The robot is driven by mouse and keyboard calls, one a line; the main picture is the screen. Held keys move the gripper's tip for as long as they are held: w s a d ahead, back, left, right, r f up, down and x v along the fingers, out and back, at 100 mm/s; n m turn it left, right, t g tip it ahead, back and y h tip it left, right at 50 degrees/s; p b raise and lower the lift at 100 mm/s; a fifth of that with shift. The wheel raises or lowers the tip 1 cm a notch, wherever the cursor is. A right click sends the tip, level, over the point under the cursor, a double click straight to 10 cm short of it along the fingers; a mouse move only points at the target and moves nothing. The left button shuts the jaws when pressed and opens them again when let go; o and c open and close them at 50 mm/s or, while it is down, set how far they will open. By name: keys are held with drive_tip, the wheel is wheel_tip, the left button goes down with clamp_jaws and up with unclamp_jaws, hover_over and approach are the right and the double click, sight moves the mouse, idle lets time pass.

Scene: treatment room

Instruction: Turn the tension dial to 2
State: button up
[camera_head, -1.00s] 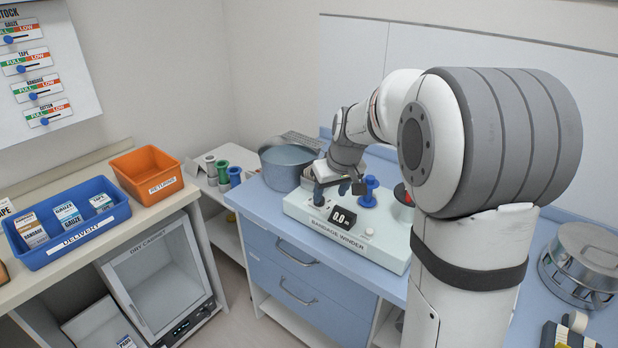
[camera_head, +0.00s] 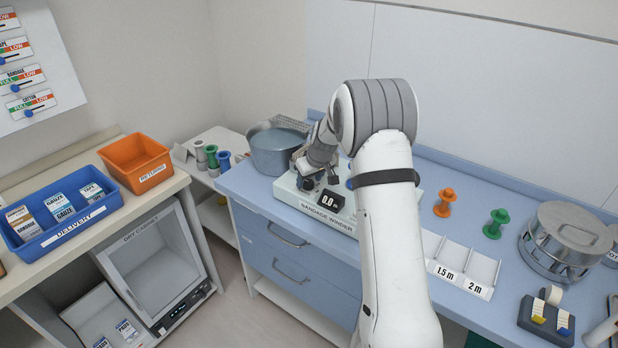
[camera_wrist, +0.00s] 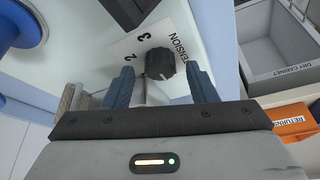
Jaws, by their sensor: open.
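The tension dial (camera_wrist: 160,64) is a black ribbed knob on the bandage winder's pale top, beside the printed word TENSION and the numbers 2 and 3. I cannot tell which number it points at. My gripper (camera_wrist: 163,82) is open, its two blue fingers spread to either side of the knob in the wrist view; contact cannot be told. In the head view the bandage winder (camera_head: 346,225) stands on the blue counter, its display reading 0.0. My gripper (camera_head: 309,182) is over its left end, and my arm hides its right part.
A blue spool (camera_wrist: 20,25) rises from the winder. A grey pot (camera_head: 277,152) stands close behind at left. Orange (camera_head: 444,203) and green (camera_head: 497,223) spools, a slotted tray (camera_head: 462,269) and a steel drum (camera_head: 566,240) are to the right.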

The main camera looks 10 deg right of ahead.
drive_tip(key=shift+w+a+f, duration=0.1)
drive_tip(key=shift+f, duration=0.3)
drive_tip(key=shift+c, duration=0.4)
drive_tip(key=c, duration=0.9)
